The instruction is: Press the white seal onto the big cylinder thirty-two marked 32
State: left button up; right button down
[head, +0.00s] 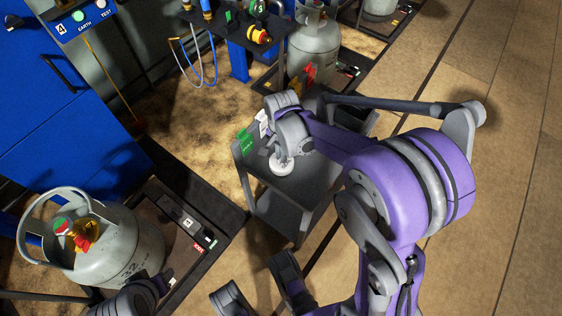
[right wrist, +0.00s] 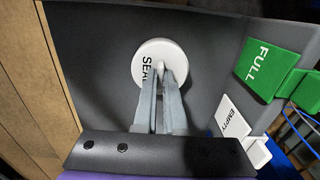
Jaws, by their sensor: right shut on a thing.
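The white round seal (right wrist: 160,62), with lettering reading SEAL partly covered, is held in my right gripper (right wrist: 160,78). The gripper's two fingers are shut on its raised middle. In the head view the seal (head: 282,165) is over the dark top of a small cart (head: 300,190); I cannot tell if it touches it. A big grey cylinder (head: 125,250) with a collar handle and a yellow and red valve stands at lower left. Another grey cylinder (head: 314,48) stands at the back.
A green FULL tag (right wrist: 266,66) and a white EMPTY tag (right wrist: 232,118) hang at the cart's edge. A blue cabinet (head: 60,140) fills the left. Open floor (head: 480,190) lies right.

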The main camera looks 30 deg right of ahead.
jog(key=shift+r+p, duration=1)
jog(key=shift+r, duration=0.75)
